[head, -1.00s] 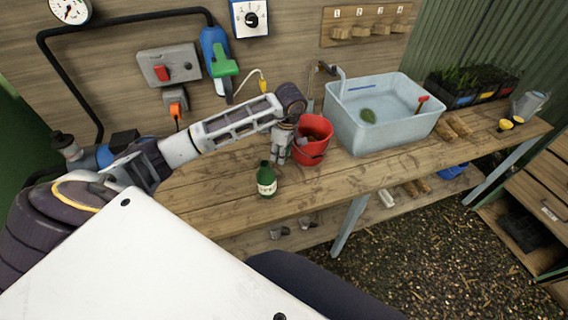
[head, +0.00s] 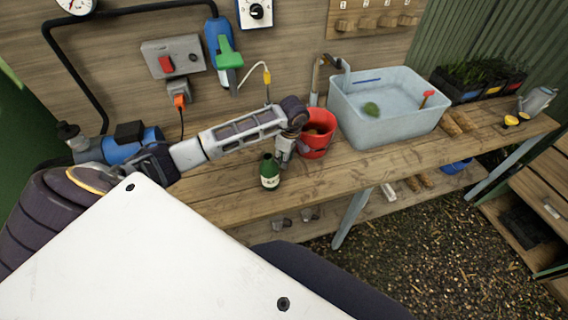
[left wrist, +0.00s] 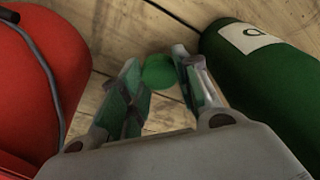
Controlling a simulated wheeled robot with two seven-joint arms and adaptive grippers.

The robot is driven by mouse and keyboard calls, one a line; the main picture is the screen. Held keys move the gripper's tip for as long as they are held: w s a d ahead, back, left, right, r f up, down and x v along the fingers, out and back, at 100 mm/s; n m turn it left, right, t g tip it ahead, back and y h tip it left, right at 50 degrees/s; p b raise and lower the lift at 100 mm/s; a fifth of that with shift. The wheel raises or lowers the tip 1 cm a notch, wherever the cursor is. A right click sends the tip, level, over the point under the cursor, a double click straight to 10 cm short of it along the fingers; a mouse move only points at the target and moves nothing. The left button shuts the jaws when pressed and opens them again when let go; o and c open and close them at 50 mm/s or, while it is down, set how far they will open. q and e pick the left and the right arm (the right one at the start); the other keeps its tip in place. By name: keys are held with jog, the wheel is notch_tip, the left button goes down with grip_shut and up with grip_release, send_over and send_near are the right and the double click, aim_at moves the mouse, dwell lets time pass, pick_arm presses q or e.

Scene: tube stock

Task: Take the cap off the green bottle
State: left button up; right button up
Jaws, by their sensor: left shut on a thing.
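The green bottle (head: 269,174) with a pale label stands upright near the front edge of the workbench. My right gripper is not in view.
The red bucket (head: 316,146) stands close to the gripper's right. A grey basin (head: 385,120) is farther right on the workbench (head: 225,197). Wooden blocks, plant trays (head: 470,90) and a watering can (head: 534,101) lie beyond.

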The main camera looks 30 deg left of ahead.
pick_arm(q)
jog(key=shift+f, duration=1.8)
jog(key=shift+f, duration=0.15)
jog(key=o, duration=1.1)
